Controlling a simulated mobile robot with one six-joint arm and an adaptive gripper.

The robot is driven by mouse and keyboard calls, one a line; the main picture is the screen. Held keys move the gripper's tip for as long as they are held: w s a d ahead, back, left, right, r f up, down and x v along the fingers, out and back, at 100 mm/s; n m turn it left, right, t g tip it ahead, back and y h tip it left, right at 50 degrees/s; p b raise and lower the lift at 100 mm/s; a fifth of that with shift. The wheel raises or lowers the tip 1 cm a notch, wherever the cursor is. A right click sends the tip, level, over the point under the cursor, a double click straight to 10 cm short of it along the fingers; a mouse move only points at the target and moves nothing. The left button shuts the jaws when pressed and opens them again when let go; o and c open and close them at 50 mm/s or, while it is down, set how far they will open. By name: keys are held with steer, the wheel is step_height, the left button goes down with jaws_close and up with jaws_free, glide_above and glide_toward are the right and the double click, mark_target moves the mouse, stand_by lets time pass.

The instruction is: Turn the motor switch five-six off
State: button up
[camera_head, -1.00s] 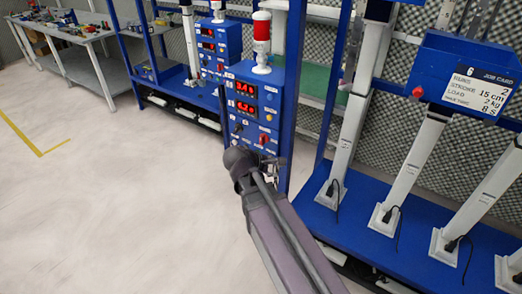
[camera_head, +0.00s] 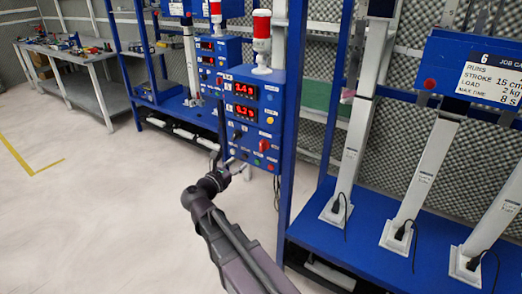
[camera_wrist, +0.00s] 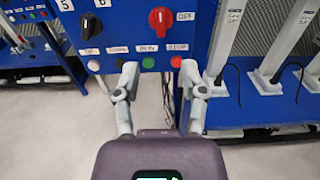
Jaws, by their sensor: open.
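A blue control box (camera_head: 250,118) stands at the middle of the head view. Its front has a red rotary knob (camera_head: 264,146) and a black rotary knob (camera_head: 238,134). In the wrist view the red knob (camera_wrist: 160,20) has an OFF label at its right, and its grip looks roughly upright. The black knob (camera_wrist: 91,22) is left of it, with labels 5 and 6 above. My gripper (camera_wrist: 160,70) is open and empty. Its fingers are apart, below the red knob and near the lower button row, with no clear contact. In the head view my gripper (camera_head: 238,166) is by the box's lower front.
Green (camera_wrist: 148,62) and red (camera_wrist: 176,62) buttons sit below the red knob. A red-white beacon (camera_head: 262,40) stands on the box. A blue bench (camera_head: 375,245) with white actuators is at right, beside a blue post (camera_head: 293,120). Open floor lies left.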

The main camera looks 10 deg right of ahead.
mark_target(260, 145)
steer(key=shift+w+d, duration=0.15)
steer(key=shift+x, duration=6.75)
jaws_close()
